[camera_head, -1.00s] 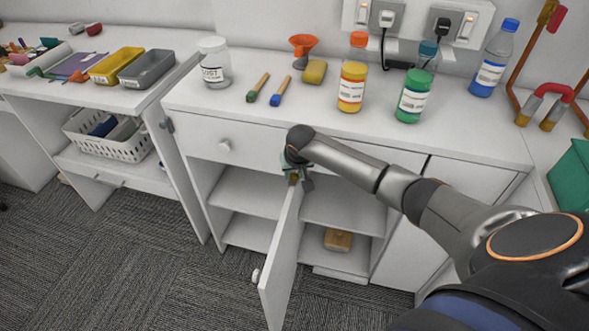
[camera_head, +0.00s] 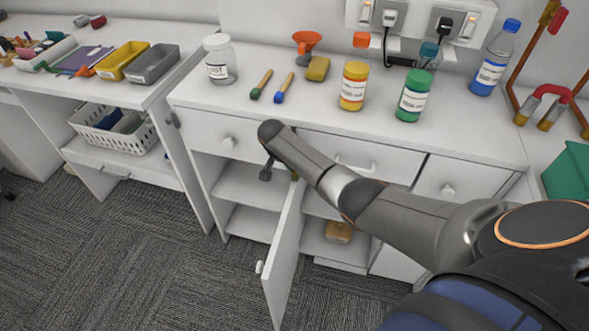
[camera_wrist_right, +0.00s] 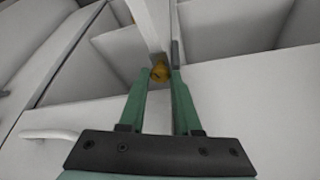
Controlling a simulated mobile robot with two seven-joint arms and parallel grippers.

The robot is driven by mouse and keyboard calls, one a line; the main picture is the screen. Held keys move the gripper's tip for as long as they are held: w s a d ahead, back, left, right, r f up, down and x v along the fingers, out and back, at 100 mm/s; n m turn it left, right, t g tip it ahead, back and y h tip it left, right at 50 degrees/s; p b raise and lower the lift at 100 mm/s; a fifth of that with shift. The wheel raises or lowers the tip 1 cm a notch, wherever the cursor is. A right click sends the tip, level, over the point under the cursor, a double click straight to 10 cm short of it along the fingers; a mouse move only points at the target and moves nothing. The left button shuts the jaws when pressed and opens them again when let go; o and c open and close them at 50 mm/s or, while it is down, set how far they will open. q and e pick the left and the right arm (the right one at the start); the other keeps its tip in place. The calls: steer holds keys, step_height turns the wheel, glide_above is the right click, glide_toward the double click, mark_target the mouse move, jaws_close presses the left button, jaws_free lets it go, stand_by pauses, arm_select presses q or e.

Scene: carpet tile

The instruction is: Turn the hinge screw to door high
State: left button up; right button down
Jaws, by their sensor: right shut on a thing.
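The white cabinet door (camera_head: 284,262) stands open, swung outward from the low cabinet. The brass hinge screw (camera_wrist_right: 159,72) sits at the top of the door in the right wrist view. My right gripper (camera_wrist_right: 160,79) is shut on it, with one green finger on each side of the brass head. In the head view my right arm comes from the lower right, and its wrist hides most of the gripper and the screw. My left gripper is not in view.
The cabinet's shelves (camera_head: 250,186) are open behind the door, with a tan block (camera_head: 339,232) on a lower one. Drawers with handles (camera_head: 352,165) are above. The carpet (camera_head: 130,260) in front is clear.

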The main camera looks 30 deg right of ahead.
steer(key=shift+m, duration=0.5)
steer(key=c, duration=0.6)
jaws_free()
steer(key=w+p+v, duration=0.1)
steer(key=v, duration=1.1)
steer(key=shift+s+a+r+p, duration=0.2)
steer(key=shift+s+r+p, duration=0.05)
steer(key=shift+p, duration=0.15)
